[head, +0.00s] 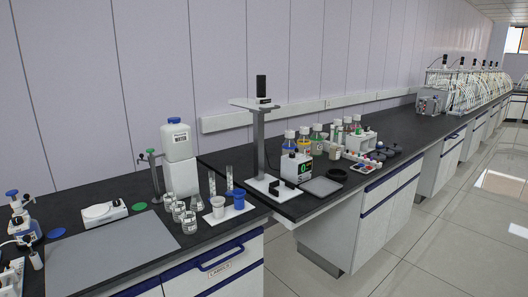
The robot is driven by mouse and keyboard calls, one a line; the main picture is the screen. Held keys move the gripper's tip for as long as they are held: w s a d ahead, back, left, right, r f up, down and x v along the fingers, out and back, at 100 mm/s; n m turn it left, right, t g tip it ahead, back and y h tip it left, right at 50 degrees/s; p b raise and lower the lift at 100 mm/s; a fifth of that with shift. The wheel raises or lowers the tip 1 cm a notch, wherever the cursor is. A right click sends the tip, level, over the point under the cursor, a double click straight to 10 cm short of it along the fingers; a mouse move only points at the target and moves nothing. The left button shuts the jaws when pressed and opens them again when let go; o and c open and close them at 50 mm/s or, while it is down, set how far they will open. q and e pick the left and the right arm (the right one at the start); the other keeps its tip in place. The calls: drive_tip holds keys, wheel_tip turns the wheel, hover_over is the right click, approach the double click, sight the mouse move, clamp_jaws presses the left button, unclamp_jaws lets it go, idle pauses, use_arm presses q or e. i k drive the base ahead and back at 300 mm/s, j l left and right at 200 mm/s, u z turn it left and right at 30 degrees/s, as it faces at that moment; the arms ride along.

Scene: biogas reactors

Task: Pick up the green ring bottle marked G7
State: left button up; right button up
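One bottle at the right of this cluster (317,140) shows a greenish band. To its left are a bottle with a yellowish band (303,143) and one with a bluish band (289,144). Smaller bottles, some with green, stand farther right by a white rack (360,141). The mark G7 is too small to read on any of them. Neither of my grippers is in view.
A tall stand (260,140) on a white base rises left of the bottles. A dark square plate (321,187) lies in front. The aisle floor (430,235) at right is clear.

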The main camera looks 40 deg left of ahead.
sight(316, 138)
drive_tip(key=i+l+u, duration=0.2)
drive_tip(key=u, duration=0.25)
drive_tip(key=i+l+u, duration=0.25)
drive_tip(key=u, duration=0.15)
drive_tip(key=i+l+u, duration=0.15)
drive_tip(key=l+u, duration=0.3)
drive_tip(key=i+l+u, duration=0.1)
drive_tip(key=l+u, duration=0.3)
drive_tip(key=i+l+u, duration=0.15)
drive_tip(key=l, duration=1.35)
drive_tip(key=l+u, duration=0.15)
drive_tip(key=l, duration=1.35)
